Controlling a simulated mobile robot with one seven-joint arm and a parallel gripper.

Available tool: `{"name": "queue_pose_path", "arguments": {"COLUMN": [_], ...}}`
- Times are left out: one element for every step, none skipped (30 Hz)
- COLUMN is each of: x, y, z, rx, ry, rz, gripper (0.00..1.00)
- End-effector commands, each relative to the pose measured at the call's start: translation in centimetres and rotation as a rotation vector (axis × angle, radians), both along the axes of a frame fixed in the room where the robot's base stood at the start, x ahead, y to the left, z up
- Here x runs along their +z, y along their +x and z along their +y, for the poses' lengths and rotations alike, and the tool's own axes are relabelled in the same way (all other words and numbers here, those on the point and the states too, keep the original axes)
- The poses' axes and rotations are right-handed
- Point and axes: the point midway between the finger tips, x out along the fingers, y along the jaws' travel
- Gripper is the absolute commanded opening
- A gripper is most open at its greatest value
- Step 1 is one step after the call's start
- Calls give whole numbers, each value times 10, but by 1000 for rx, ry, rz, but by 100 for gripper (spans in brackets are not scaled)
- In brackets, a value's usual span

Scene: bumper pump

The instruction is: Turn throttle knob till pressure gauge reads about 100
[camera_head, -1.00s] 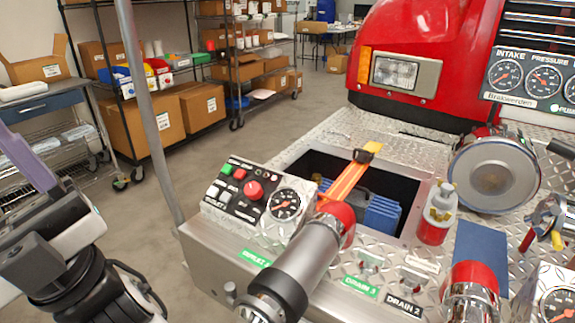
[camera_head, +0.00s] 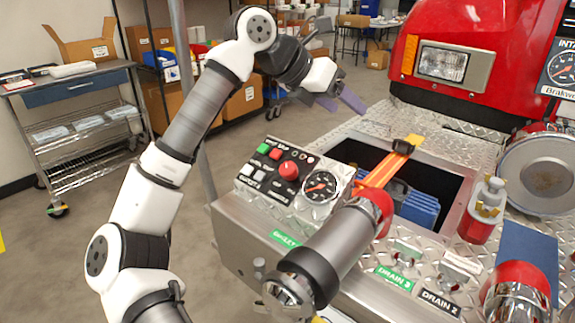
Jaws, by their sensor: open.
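The control panel (camera_head: 262,172) on the bumper has a round red knob (camera_head: 289,170), which looks like the throttle knob. A round dark-faced gauge (camera_head: 320,187) sits just right of the knob. Its numbers are too small to read. My gripper (camera_head: 341,104) has purple fingers, spread apart and empty. In the picture it is above and right of the panel, clear of the knob and touching nothing. My arm rises from the lower left and bends over at the top. The knob and gauge are both unobstructed.
A large grey pipe with a red collar (camera_head: 374,205) juts forward just right of the gauge. An open bin (camera_head: 345,150) holding blue items and an orange strap lies behind the panel. A thin upright pole (camera_head: 208,190) stands left of the panel. The red truck cab (camera_head: 480,45) is behind.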

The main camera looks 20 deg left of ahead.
Motion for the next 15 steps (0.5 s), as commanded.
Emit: {"name": "queue_pose_path", "arguments": {"x": [-20, -30, -40, -46, -51, -56, -59, -61, -63, -65, -67, -70, -73, -76, -82], "y": [6, 8, 8, 7, 5, 2, 1, -1, -2, -2, -2, -1, 0, 1, 3], "z": [31, 49, 71, 85, 98, 112, 120, 126, 132, 135, 136, 136, 136, 135, 134], "rx": [87, 133, 189, 226, 256, 292, 313, 329, 343, 350, 354, 355, 353, 352, 351], "ry": [110, 167, 233, 275, 311, 348, 371, 387, 403, 410, 415, 415, 415, 414, 413], "rz": [75, 119, 170, 205, 236, 269, 288, 304, 319, 325, 329, 332, 332, 332, 332], "gripper": [60, 60, 60, 60, 60, 60, 60, 60, 60, 60, 60, 60, 60, 60, 60]}}
